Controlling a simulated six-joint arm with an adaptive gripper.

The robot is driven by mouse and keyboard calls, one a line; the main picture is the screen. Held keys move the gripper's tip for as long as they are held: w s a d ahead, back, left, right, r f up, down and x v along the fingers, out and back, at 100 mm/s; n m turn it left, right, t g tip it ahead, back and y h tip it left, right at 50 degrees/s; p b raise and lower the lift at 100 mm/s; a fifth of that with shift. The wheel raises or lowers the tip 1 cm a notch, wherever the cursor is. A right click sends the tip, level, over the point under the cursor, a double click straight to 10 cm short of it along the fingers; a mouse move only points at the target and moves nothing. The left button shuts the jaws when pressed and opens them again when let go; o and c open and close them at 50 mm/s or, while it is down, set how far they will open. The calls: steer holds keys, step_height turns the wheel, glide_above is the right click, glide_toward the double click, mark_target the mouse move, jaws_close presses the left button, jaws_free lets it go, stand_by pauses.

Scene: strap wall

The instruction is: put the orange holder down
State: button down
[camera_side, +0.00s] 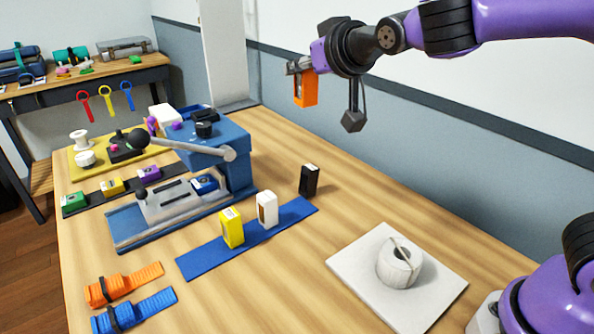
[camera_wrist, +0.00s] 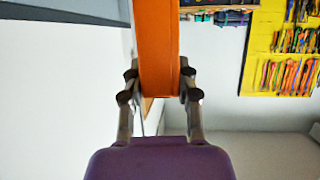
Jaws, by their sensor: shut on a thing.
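The orange holder (camera_side: 306,90) is a small upright block with a pale opening in its face. In the side view it hangs high above the table, near the wall. My gripper (camera_side: 299,68) is shut on its upper part. In the wrist view the orange holder (camera_wrist: 158,50) fills the space between the two fingers of my gripper (camera_wrist: 158,88). On the table, a yellow holder (camera_side: 232,228) and a white holder (camera_side: 267,210) stand upright on a blue strip (camera_side: 220,257). A black holder (camera_side: 309,180) stands beside the strip's far end.
A blue machine with a lever (camera_side: 210,155) stands left of the strip. Orange (camera_side: 125,285) and blue (camera_side: 135,311) straps lie at the front left. A white roll (camera_side: 399,262) sits on a white plate (camera_side: 350,262) at the right. Bare table lies between plate and strip.

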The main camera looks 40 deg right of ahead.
steer(key=w+f+n+y, duration=0.2)
steer(key=w+f, duration=0.1)
steer(key=w, duration=0.5)
steer(key=w+f+n+y, duration=0.15)
steer(key=w+f, duration=0.25)
steer(key=w, duration=0.4)
steer(key=shift+w+d+f+n+g+y, duration=0.15)
steer(key=shift+w+d+f+n+y, duration=0.4)
steer(key=shift+f, duration=2.25)
steer(key=shift+w+d+f+n+g+y, duration=0.1)
steer(key=shift+w+d+f+n+y, duration=0.4)
steer(key=shift+f, duration=2.25)
steer(key=shift+w+d+f+n+g+y, duration=0.2)
steer(key=shift+w+d+f+y, duration=0.65)
steer(key=shift+f, duration=1.95)
steer(key=shift+f, duration=0.2)
steer(key=c, duration=0.6)
jaws_free()
steer(key=shift+d, duration=0.1)
